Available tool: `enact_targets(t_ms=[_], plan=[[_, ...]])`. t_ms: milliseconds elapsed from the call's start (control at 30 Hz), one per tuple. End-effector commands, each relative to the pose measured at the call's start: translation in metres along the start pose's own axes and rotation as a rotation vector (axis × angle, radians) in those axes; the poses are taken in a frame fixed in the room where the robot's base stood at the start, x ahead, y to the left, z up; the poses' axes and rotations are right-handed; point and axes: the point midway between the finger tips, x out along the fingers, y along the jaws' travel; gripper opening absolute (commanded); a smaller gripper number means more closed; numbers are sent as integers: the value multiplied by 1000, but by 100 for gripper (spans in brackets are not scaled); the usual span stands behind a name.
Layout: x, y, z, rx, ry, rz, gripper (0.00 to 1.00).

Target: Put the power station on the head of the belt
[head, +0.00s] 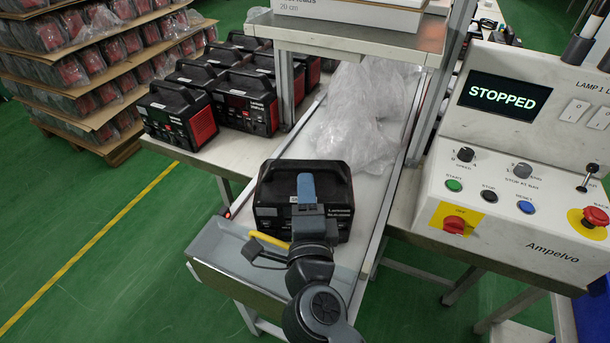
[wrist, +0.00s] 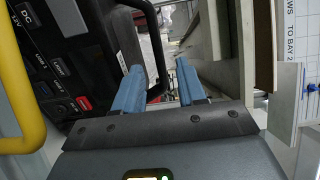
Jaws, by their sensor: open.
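A black power station (head: 330,205) stands upright on the near end of the pale belt (head: 372,205). Its carry handle is on top. My gripper (head: 306,182) is over the power station, with its blue fingers at the handle. In the wrist view my gripper (wrist: 160,82) is open, and the black handle (wrist: 157,48) shows between the two fingertips, closer to the left one. The power station's front panel (wrist: 55,65) fills the left of that view. My wrist hides part of its front in the head view. Whether the fingers touch the handle, I cannot tell.
Several more power stations (head: 215,100) stand on a table left of the belt. Clear plastic wrap (head: 360,115) lies on the belt behind, under a raised shelf (head: 345,37). A control panel (head: 520,190) at right reads STOPPED. Stacked pallets (head: 95,60) stand at far left.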

Motion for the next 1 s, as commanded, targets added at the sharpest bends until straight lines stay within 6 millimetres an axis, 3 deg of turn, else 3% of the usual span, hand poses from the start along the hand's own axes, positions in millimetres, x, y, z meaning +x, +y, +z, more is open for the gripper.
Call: enact_targets(t_ms=[100,300,733,867,1000], plan=[[-26,1,0,0,0,2,40],[-53,1,0,-1,1,1,40],[-64,0,-3,-7,4,-2,40],[-82,6,-26,-70,34,-15,40],[-127,12,-75,-237,92,-41,40]])
